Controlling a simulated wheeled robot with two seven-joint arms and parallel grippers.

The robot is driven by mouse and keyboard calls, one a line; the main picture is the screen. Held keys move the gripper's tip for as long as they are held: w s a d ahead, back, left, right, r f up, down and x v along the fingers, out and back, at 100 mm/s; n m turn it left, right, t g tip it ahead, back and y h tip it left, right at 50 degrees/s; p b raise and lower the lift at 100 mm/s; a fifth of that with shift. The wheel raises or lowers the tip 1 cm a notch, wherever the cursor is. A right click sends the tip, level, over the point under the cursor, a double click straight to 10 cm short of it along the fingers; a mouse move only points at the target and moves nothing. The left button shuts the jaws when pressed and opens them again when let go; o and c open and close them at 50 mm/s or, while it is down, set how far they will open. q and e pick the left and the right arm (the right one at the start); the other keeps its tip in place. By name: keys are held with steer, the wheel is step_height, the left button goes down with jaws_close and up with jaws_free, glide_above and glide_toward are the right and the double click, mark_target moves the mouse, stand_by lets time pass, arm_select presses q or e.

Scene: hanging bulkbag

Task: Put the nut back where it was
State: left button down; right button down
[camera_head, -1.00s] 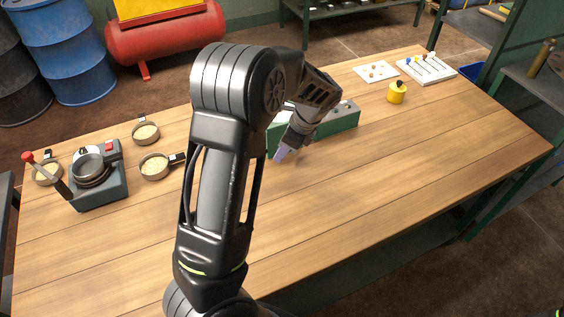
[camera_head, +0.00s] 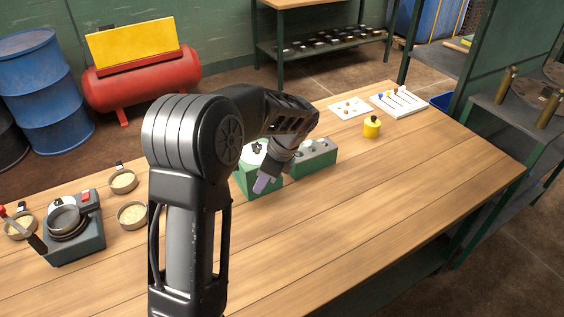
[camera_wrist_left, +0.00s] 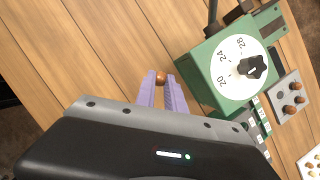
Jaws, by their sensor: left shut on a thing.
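My left gripper (camera_head: 263,184) is over the table in front of a green box in the head view. In the left wrist view its pale purple fingers (camera_wrist_left: 164,88) are shut on a small copper-brown nut (camera_wrist_left: 161,77) at their tips. The fingers are beside the green dial box (camera_wrist_left: 205,75), apart from it as far as I can tell. A grey block (camera_wrist_left: 287,97) holding several brown pieces lies to its right. In the head view the nut is too small to make out. My right gripper is not in view.
A yellow weight (camera_head: 372,128), a white card with small pieces (camera_head: 350,108) and a pegged white board (camera_head: 398,103) lie beyond. A grey device (camera_head: 75,240) and round pans (camera_head: 131,214) are left. The right tabletop is clear.

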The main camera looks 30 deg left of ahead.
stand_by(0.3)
arm_select(q)
steer(key=d+f+n+g, duration=0.1)
steer(key=d+f+n, duration=0.1)
steer(key=d, duration=1.8)
steer(key=shift+s+n+h, duration=0.2)
steer(key=shift+n+h, duration=0.2)
steer(key=shift+n, duration=0.4)
steer(key=shift+s+d, duration=0.1)
steer(key=shift+d, duration=0.05)
